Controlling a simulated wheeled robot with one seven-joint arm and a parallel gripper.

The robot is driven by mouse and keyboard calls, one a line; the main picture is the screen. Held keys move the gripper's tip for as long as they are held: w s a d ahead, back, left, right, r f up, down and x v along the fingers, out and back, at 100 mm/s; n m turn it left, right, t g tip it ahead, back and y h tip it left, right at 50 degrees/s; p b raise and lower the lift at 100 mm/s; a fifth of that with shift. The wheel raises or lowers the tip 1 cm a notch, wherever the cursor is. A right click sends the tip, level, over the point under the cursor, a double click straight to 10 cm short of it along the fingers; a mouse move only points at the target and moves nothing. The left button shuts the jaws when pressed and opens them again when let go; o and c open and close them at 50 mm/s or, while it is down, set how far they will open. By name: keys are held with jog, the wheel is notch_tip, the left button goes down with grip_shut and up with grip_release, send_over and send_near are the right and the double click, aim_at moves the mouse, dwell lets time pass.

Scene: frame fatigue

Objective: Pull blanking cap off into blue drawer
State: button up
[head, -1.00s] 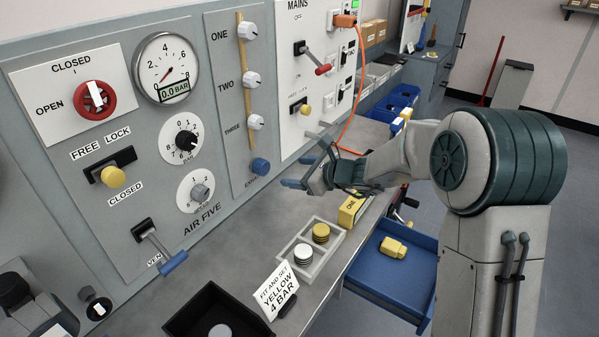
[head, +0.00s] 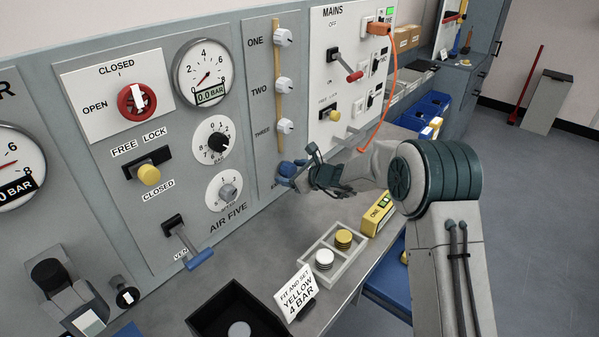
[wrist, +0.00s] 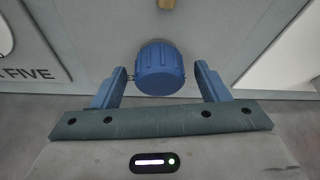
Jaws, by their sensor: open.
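The blue blanking cap (head: 287,169) sits on the grey panel at the lower end of the wooden strip, below the ONE, TWO and THREE knobs. In the wrist view the ribbed blue cap (wrist: 160,68) is between the two blue fingers. My gripper (wrist: 161,74) is open, with one finger on each side of the cap; a gap shows on the right, and the left finger is very close to it. In the head view my gripper (head: 299,168) partly overlaps the cap. The open blue drawer (head: 385,297) is under the bench, largely hidden by my arm.
A tray (head: 322,270) with white and yellow discs, a yellow box (head: 378,215), a sign card (head: 296,291) and a black bin (head: 232,308) stand on the bench. An orange cable (head: 391,95) hangs right of my gripper.

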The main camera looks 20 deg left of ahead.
jog(key=shift+w+a, duration=0.1)
jog(key=shift+a, duration=0.05)
jog(key=c, duration=1.2)
jog(key=shift+f, duration=0.1)
jog(key=shift+d+b, duration=0.3)
jog(key=shift+s+d+b, duration=0.4)
jog(key=shift+d+b, duration=0.05)
jog(key=shift+d, duration=0.3)
jog(key=shift+s+d+b, duration=0.4)
jog(key=shift+d, duration=0.35)
jog(key=shift+d, duration=0.1)
